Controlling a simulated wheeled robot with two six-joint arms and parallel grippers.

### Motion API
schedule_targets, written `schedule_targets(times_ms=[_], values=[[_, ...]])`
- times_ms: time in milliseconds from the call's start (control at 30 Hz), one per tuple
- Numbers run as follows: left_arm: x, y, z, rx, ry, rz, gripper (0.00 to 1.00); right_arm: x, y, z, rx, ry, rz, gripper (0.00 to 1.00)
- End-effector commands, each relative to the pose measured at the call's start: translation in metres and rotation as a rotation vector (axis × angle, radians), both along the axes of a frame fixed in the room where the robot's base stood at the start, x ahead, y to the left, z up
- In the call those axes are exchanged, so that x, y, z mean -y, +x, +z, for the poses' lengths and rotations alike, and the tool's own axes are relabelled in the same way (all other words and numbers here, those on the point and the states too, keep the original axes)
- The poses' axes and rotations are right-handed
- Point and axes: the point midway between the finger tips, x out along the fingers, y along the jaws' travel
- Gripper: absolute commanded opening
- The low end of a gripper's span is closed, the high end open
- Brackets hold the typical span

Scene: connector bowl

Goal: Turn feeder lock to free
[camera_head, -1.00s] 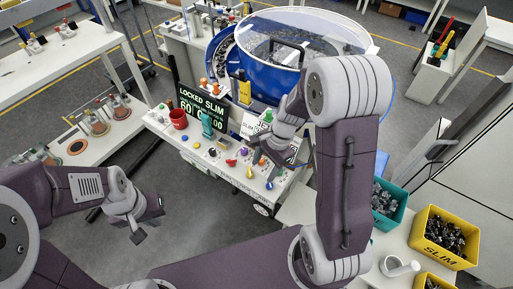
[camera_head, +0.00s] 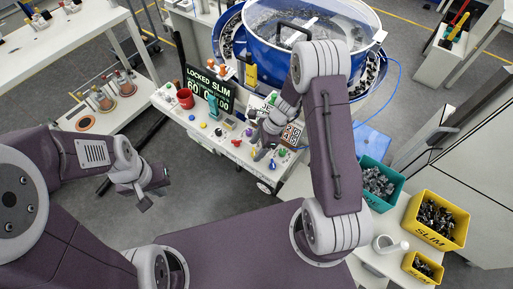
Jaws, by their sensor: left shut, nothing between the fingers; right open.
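The feeder's control panel (camera_head: 197,125) is a white slanted console with several coloured knobs, buttons and levers. My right gripper (camera_head: 259,150) is open, low over the right part of the panel, by small coloured controls. The arm and hand cover part of that area. I cannot tell which control is the feeder lock, or whether the fingers touch one. My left gripper (camera_head: 150,198) is shut and empty, over the floor left of the panel.
A red mug (camera_head: 185,98) and a teal object (camera_head: 212,106) stand on the panel's back edge.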

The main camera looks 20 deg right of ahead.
Motion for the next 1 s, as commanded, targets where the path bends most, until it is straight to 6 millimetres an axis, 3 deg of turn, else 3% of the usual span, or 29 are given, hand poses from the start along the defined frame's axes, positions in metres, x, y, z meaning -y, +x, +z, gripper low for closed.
schedule_targets(times_ms=[267, 367, 500, 767, 1000], values=[[0.000, 0.000, 0.000, 0.000, 0.000, 0.000, 0.00, -0.002, 0.000, -0.004, 0.000, 0.000, 0.001, 0.60], [0.000, 0.000, 0.000, 0.000, 0.000, 0.000, 0.00, -0.002, 0.000, -0.004, -0.001, 0.000, 0.001, 0.38], [0.000, 0.000, 0.000, 0.000, 0.000, 0.000, 0.00, -0.002, 0.000, -0.004, -0.001, 0.000, 0.001, 0.00], [0.000, 0.000, 0.002, 0.000, 0.000, 0.000, 0.00, -0.001, 0.000, -0.003, 0.000, -0.001, 0.027, 0.00], [0.000, 0.000, 0.011, 0.000, 0.000, 0.000, 0.00, -0.001, 0.002, -0.002, 0.001, -0.001, 0.156, 0.00]])
